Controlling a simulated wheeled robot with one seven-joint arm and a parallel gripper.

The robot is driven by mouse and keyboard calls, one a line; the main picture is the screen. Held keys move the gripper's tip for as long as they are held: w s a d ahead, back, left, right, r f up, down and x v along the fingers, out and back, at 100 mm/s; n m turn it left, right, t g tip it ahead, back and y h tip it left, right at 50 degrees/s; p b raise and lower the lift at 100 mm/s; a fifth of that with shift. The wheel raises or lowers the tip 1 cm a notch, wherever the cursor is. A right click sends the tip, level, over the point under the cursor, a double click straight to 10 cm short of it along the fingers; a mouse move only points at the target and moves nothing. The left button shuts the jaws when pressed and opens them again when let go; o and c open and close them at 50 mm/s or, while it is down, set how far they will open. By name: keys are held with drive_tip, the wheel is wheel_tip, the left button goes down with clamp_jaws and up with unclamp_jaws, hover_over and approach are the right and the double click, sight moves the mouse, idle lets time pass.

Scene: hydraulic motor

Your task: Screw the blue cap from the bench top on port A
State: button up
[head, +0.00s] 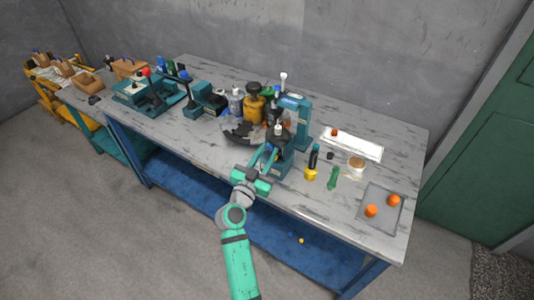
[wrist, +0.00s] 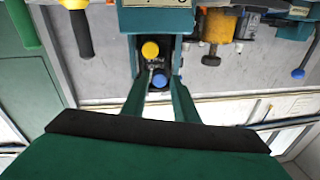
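My gripper (head: 268,156) is at the front edge of the bench, in front of a teal stand (head: 298,122). In the wrist view its two fingers (wrist: 158,78) are apart, with a gap on each side of a blue cap (wrist: 160,81). The blue cap appears on the face of a dark block under the teal stand (wrist: 157,18); whether it is seated or loose I cannot tell. A yellow cap (wrist: 150,50) is beside it on the same block. Small pale lettering shows between the caps but is unreadable, so I cannot tell which port is A.
Right of the stand are a yellow-handled tool (head: 311,174), a green tool (head: 333,178) and a white tray (head: 366,150). A grey mat (head: 380,221) holds orange caps (head: 371,211). Bottles and an amber container (head: 254,106) stand left of the stand. The front right bench top is partly clear.

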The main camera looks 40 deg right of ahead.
drive_tip(key=shift+a, duration=0.1)
drive_tip(key=shift+r+v, duration=0.2)
drive_tip(key=shift+v, duration=1.45)
drive_tip(key=o, duration=0.5)
drive_tip(key=shift+a, duration=0.1)
drive_tip(key=v, duration=0.6)
drive_tip(key=shift+w+r, duration=0.1)
drive_tip(key=shift+r, duration=0.15)
drive_tip(key=shift+a, duration=0.1)
